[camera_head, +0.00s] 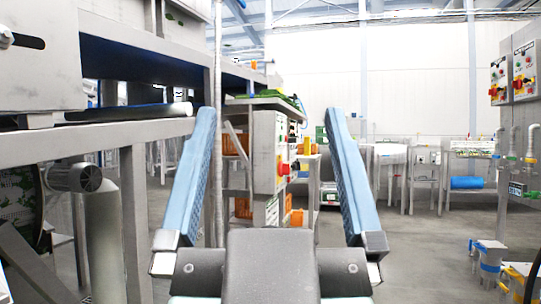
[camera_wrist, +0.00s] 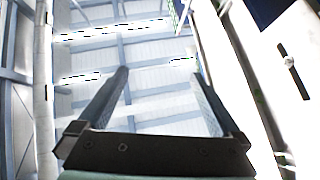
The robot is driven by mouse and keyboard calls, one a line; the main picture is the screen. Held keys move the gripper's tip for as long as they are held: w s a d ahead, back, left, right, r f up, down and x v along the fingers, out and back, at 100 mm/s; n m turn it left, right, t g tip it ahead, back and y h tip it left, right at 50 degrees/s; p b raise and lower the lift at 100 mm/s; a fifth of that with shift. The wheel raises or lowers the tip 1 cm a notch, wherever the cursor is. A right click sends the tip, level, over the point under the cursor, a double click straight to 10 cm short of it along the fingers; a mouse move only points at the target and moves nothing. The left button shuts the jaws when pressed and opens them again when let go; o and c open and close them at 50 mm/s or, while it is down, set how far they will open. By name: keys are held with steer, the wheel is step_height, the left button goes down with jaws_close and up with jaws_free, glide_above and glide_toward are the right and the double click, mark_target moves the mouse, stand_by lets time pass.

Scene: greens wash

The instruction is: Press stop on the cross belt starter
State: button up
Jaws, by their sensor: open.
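My gripper (camera_head: 270,112) is open and empty, its two blue fingers spread wide and pointing ahead. In the wrist view my gripper (camera_wrist: 160,74) points up at the roof, with nothing between the fingers. Between the fingers, farther off, stands a grey control box (camera_head: 268,150) with a red knob on yellow and small green and other buttons on its side. Two more grey starter boxes, a left one (camera_head: 500,80) and a right one (camera_head: 525,70), hang on the right wall with red, green and yellow controls. Their labels are too small to read, so I cannot tell which is the cross belt starter.
A steel conveyor frame (camera_head: 130,133) fills the left side close by. Orange crates (camera_head: 242,207) sit under the middle machine. Steel sinks or tables (camera_head: 425,163) line the back wall. Blue and yellow pipe fittings (camera_head: 488,262) stand low at right. The floor (camera_head: 425,245) right of centre is clear.

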jaws_close()
stand_by(0.6)
stand_by(1.2)
